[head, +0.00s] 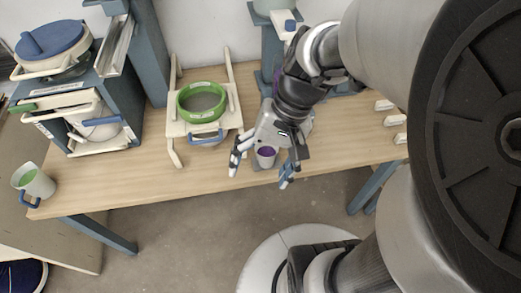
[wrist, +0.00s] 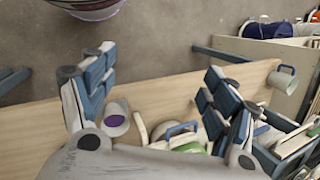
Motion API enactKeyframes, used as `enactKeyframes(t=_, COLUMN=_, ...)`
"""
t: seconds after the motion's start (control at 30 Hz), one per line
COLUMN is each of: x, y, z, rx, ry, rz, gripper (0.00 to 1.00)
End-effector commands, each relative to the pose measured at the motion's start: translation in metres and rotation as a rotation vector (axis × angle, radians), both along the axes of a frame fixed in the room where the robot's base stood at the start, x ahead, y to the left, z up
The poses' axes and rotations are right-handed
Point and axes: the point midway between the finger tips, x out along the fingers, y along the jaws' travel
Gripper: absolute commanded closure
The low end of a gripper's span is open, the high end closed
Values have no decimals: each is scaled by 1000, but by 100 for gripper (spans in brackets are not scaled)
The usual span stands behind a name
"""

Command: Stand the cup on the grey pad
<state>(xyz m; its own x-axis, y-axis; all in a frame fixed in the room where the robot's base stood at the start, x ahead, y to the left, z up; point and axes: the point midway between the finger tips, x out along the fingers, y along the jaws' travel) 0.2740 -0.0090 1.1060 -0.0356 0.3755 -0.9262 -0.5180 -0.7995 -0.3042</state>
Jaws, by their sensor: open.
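A small pale cup (head: 266,157) with purple inside stands upright near the front edge of the wooden table. It also shows in the wrist view (wrist: 115,121), left of centre. The grey pad (head: 257,163) shows around its base, and the cup appears to stand on it. The pad is partly hidden by the cup and my gripper. My gripper (head: 262,176) is open, its fingers spread wide to either side of the cup and apart from it. It holds nothing; the wrist view shows its fingers (wrist: 155,92) with free space between them.
A green-ringed sieve (head: 187,114) on a wooden frame stands left of the gripper. A mug (head: 36,182) with green inside and a blue handle stands at the table's left end. A blue rack (head: 122,87) with buckets stands behind it. Bare table (head: 120,180) lies between.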

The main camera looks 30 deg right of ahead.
Motion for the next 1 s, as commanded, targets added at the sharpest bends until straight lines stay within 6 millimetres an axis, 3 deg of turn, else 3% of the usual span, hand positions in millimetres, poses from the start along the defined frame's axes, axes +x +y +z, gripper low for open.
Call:
enactKeyframes(t=0.2, x=-24, y=9, z=40, rx=-287, ry=-282, rz=280, gripper=21)
enactKeyframes(t=0.4, x=-32, y=9, z=63, rx=-434, ry=-475, rz=417, gripper=21)
enactKeyframes(t=1.0, x=-34, y=8, z=70, rx=-474, ry=-532, rz=450, gripper=21)
